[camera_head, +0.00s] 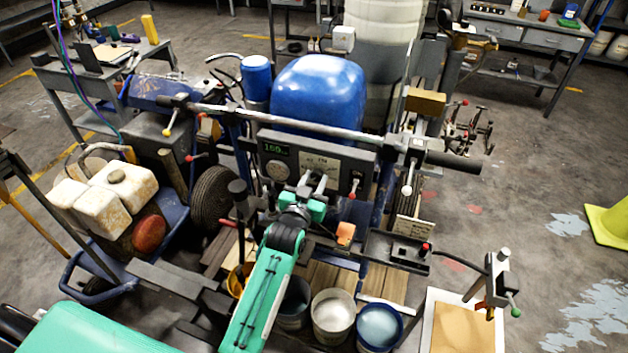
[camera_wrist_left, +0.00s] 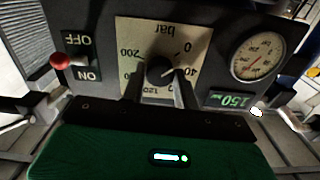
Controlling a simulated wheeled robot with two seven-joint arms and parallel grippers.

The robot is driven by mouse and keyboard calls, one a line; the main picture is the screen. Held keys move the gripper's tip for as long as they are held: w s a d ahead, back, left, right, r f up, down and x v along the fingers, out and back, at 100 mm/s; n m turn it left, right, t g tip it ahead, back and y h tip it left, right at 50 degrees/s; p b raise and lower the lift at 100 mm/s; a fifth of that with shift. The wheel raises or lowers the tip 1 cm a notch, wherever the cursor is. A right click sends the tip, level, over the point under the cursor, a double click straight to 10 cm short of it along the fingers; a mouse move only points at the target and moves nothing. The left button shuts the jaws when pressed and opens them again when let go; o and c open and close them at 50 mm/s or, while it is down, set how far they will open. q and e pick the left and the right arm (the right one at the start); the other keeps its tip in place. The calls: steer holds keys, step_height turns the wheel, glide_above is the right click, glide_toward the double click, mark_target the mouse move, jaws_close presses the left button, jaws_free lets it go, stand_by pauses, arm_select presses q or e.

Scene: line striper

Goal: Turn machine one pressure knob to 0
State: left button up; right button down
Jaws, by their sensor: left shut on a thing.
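The machine's grey control panel (camera_head: 345,153) faces me in the head view. The wrist view shows the panel upside down. A light line on the knob points toward the 40 side. My left gripper (camera_head: 312,186) is at the panel, with one finger on each side of the knob, shut on it; the fingers also show in the left wrist view (camera_wrist_left: 158,84). They hide part of the dial. My right gripper is not in view.
Beside the dial are a round gauge (camera_wrist_left: 258,55), a green display (camera_wrist_left: 231,99) seeming to read 150, and a red-tipped ON/OFF switch (camera_wrist_left: 61,61). A handlebar (camera_head: 300,124) crosses above the panel. Paint buckets (camera_head: 333,300) stand below. A blue tank (camera_head: 318,90) is behind.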

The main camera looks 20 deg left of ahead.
arm_select(q)
steer(key=shift+n, duration=0.5)
steer(key=o, duration=1)
steer(key=shift+s, duration=0.15)
steer(key=shift+s+f, duration=0.15)
steer(key=shift+s, duration=0.15)
steer(key=s+b, duration=0.1)
steer(key=s, duration=0.3)
steer(key=s+b, duration=0.1)
steer(key=s, duration=0.3)
steer(key=s+b, duration=0.2)
steer(key=s, duration=0.3)
steer(key=shift+a, duration=0.25)
